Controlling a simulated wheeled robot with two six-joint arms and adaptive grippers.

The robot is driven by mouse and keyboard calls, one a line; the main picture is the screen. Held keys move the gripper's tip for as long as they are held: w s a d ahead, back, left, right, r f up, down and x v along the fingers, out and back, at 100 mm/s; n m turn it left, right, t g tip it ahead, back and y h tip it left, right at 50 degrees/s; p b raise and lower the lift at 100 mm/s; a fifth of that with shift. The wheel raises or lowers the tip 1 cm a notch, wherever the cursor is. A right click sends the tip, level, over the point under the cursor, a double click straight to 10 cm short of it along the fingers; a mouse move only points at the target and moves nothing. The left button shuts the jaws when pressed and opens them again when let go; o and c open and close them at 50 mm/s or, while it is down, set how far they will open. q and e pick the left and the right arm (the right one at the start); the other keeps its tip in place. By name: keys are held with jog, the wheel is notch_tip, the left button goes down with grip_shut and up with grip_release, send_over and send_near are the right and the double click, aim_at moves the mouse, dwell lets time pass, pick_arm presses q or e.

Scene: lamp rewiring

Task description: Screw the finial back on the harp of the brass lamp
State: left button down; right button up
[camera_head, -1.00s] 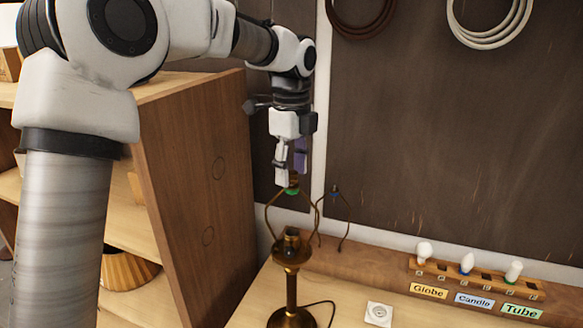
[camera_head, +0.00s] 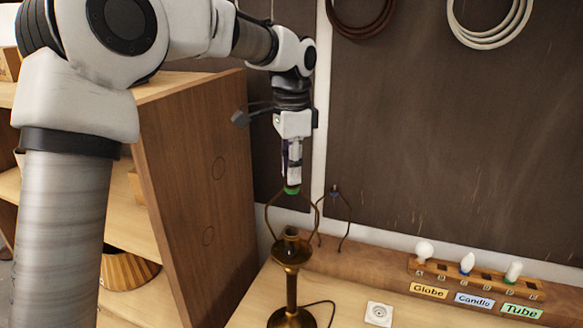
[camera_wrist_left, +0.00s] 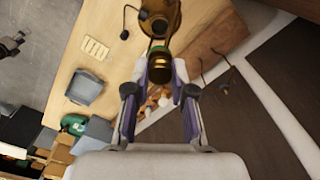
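The brass lamp (camera_head: 291,285) stands upright, with its harp (camera_head: 267,216) rising above the socket. A green band (camera_head: 292,190) marks the harp's top. My left gripper (camera_head: 292,182) points straight down with its fingertips just above that band. In the left wrist view, the dark brass finial (camera_wrist_left: 159,70) sits between the pale fingertips, which appear to touch both its sides, and the lamp is beyond it. The fingers hide the finial in the head view. A small grey jointed part at the left wrist view's left edge may be my right gripper; its state is unclear.
A second harp with a blue top (camera_head: 336,190) stands behind, close on the right. A wooden shelf unit (camera_head: 200,180) is on the left. A bulb rack (camera_head: 478,280) and a white socket plate (camera_head: 379,314) are on the right. The dark wall panel (camera_head: 450,140) is behind.

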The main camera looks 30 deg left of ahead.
pick_arm(q)
jog(key=m, duration=0.7)
jog(key=shift+f, duration=0.1)
jog(key=shift+m, duration=0.5)
jog(key=m, duration=0.2)
jog(key=shift+m, duration=0.4)
jog(key=m, duration=0.4)
jog(key=shift+m, duration=0.6)
